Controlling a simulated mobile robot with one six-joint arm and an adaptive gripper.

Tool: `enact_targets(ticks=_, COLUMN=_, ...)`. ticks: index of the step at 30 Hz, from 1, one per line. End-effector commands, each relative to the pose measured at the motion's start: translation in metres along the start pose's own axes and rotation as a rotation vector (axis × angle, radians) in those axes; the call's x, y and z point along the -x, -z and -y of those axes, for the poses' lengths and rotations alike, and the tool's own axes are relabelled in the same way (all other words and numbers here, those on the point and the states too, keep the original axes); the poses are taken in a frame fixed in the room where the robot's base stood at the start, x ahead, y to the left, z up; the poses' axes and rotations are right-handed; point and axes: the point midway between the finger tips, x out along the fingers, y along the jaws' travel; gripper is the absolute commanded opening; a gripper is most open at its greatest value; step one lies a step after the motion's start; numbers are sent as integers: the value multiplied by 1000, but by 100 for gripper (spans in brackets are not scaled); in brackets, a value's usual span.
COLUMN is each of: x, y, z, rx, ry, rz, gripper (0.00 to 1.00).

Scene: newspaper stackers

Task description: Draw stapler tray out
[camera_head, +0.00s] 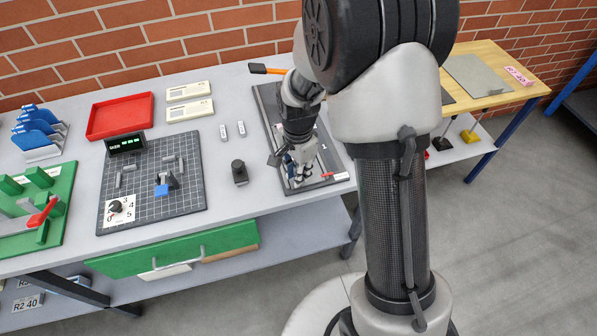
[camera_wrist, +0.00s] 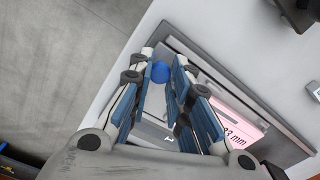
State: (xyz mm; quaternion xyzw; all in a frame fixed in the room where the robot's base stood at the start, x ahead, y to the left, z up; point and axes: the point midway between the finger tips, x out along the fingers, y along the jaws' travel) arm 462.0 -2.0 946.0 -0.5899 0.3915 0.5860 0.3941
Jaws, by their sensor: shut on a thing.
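The stapler station has a long dark base plate (camera_head: 268,106) on the grey bench, partly hidden behind my arm. In the wrist view its dark plate (camera_wrist: 289,139) lies under my fingers, with grey metal parts and a pink label reading "33 mm" (camera_wrist: 228,108). My gripper (camera_head: 300,165) is low over the plate's near part. In the wrist view the gripper (camera_wrist: 165,65) has its blue-padded fingers on either side of a round blue knob (camera_wrist: 160,72), closed on it. The knob seems to belong to the stapler tray; the tray's outline is mostly hidden by the fingers.
A small black block (camera_head: 239,172) stands left of the plate. A gridded dark board (camera_head: 190,195), a red tray (camera_head: 120,116) and a green fixture (camera_head: 65,180) are farther left. A green drawer (camera_head: 180,246) hangs under the bench. Bare floor (camera_head: 510,215) is at right.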

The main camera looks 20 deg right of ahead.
Motion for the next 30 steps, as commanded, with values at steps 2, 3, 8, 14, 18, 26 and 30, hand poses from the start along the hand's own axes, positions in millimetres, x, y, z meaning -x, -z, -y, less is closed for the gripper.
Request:
enact_targets(ticks=2, x=-1, y=-2, z=-5, rx=0, ry=-14, rz=5, gripper=0)
enact_targets(ticks=3, x=-1, y=-2, z=-5, rx=0, ry=-15, rz=6, gripper=0)
enact_targets(ticks=8, x=-2, y=-2, z=-6, rx=0, ry=-17, rz=7, gripper=20)
enact_targets(ticks=14, x=-2, y=-2, z=-5, rx=0, ry=-15, rz=6, gripper=33)
enact_targets(ticks=18, x=-1, y=-2, z=-4, rx=0, ry=-12, rz=5, gripper=39)
enact_targets(ticks=26, x=0, y=-1, z=-3, rx=0, ry=-9, rz=4, gripper=39)
enact_targets(ticks=30, x=11, y=-1, z=-2, rx=0, ry=-7, rz=3, gripper=39)
